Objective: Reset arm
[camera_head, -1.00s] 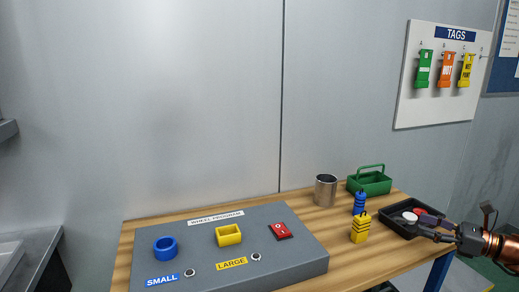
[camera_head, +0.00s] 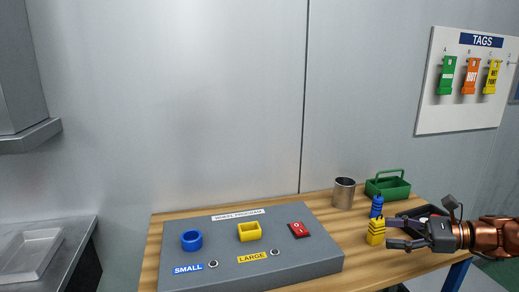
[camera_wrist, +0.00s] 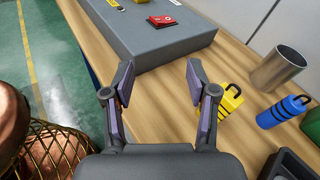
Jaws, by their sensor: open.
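My gripper (camera_head: 398,233) is at the right side of the wooden table in the head view, in front of the black tray. In the wrist view my gripper (camera_wrist: 160,92) has its two fingers spread apart with nothing between them, over bare tabletop. The yellow ridged piece (camera_head: 376,232) stands just left of the fingertips in the head view. It shows right of the right finger in the wrist view (camera_wrist: 231,98). The blue ridged piece (camera_head: 377,206) stands behind it.
A metal cup (camera_head: 343,193), green caddy (camera_head: 388,186) and partly hidden black tray (camera_head: 432,209) stand right. A tag board (camera_head: 466,80) hangs behind.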

